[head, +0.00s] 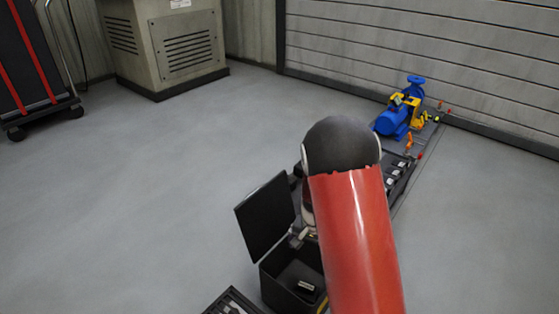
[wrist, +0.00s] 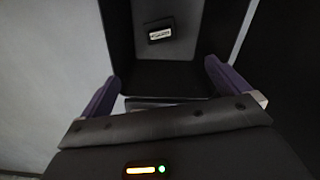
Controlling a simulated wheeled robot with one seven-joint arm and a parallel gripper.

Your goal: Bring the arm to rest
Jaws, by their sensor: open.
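My red arm link (head: 355,240) reaches up through the middle of the head view and hides most of my gripper. In the wrist view my gripper (wrist: 162,88) is open, its two purple-grey fingers wide apart with nothing held between them. It is over the open black box (head: 275,283), whose inside also shows in the wrist view (wrist: 122,45). A small dark item with a pale label (head: 306,287) lies inside the box; it also shows in the wrist view (wrist: 159,33), apart from the fingers.
The box's lid (head: 265,218) stands open beside my arm. A black tray (head: 232,303) is at the bottom edge. A blue pump (head: 395,117) stands on a dark skid at the right. A cabinet (head: 165,45) and a trolley (head: 40,65) are at the back left. Floor at left is clear.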

